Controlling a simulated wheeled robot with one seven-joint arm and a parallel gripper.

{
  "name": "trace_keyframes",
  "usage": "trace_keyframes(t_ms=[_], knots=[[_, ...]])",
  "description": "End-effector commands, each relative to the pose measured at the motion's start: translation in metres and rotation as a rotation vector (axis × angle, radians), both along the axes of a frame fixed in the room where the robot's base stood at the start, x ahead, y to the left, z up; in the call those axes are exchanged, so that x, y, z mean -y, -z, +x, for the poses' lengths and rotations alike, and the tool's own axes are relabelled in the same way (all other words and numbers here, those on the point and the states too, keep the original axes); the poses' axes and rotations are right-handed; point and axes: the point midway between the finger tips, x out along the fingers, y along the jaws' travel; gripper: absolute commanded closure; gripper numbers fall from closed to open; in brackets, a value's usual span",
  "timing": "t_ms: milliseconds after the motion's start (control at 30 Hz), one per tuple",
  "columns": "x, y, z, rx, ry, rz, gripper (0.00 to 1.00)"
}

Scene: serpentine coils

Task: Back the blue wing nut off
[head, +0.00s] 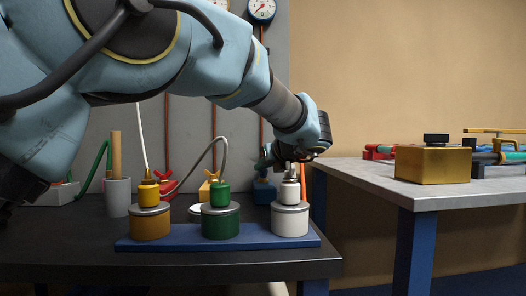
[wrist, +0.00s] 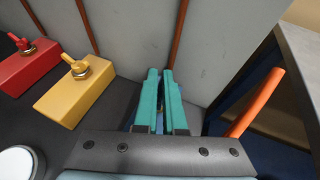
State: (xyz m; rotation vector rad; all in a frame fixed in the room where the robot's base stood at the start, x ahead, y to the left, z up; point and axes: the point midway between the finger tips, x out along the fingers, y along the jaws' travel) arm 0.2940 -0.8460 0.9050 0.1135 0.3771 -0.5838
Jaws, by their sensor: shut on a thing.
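My gripper (head: 266,160) reaches down behind the white canister at the right of the dark bench. Below it stands a blue block (head: 264,191), partly covered by the canister. In the wrist view the two teal fingers of my gripper (wrist: 160,80) are close together and point toward the grey wall. The blue wing nut is hidden at the fingers in both views, and I cannot see its wings or thread. The fingers are shut on it. Only a sliver of blue shows between them in the wrist view.
A yellow block (wrist: 75,92) and a red block (wrist: 28,68), each with a wing nut, stand left of my gripper. An orange rod (wrist: 258,105) is close on the right. Yellow, green and white canisters (head: 291,220) stand in front on a blue base (head: 180,242).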

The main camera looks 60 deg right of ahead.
Motion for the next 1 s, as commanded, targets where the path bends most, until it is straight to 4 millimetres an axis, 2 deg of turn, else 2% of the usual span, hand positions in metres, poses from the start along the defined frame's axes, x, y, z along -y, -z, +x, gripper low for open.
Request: trace_keyframes(t_ms=[600, 1000], knots=[[-0.0012, -0.0040, 0.0007, -0.003, -0.426, 0.013, 1.00], [-0.0017, 0.0023, 0.0017, -0.003, -0.619, 0.011, 1.00]])
